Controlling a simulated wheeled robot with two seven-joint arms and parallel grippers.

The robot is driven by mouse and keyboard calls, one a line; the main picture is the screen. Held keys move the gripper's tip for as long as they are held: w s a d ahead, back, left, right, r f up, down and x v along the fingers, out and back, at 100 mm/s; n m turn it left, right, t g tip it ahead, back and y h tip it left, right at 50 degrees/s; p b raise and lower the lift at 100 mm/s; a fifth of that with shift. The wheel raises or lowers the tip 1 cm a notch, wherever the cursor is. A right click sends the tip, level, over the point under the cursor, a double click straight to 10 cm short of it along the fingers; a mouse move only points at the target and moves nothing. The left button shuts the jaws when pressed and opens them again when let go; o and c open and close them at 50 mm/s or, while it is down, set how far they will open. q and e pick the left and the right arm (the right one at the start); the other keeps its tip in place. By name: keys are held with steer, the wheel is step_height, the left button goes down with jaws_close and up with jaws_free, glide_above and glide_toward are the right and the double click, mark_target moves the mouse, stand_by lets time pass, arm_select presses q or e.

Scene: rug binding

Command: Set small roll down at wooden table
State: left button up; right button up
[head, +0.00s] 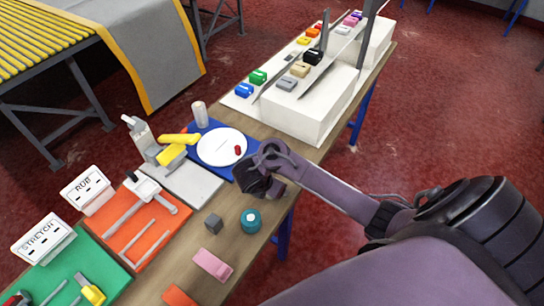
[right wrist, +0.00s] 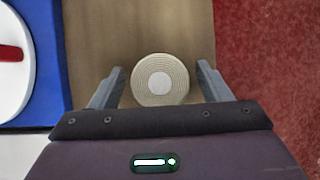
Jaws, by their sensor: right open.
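The small roll (right wrist: 160,78) shows in the right wrist view as a beige coil with a pale round centre, seen from its end. It lies between the fingers of my right gripper (right wrist: 161,85), with a gap on each side. The wooden table (right wrist: 160,25) is beneath it; contact with the table is hard to judge. In the head view, my right gripper (head: 262,190) is low over the table's right edge, beside the blue mat, and it hides the roll. The wooden table (head: 185,238) runs from lower left to upper right. My left gripper is out of view.
A teal roll (head: 250,221), a grey cube (head: 214,224) and a pink block (head: 213,265) stand nearer. White stepped racks (head: 310,112) stand beyond.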

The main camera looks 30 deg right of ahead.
steer(key=p+v, duration=0.3)
steer(key=v, duration=0.9)
steer(key=shift+r+p, duration=0.15)
steer(key=shift+p, duration=0.25)
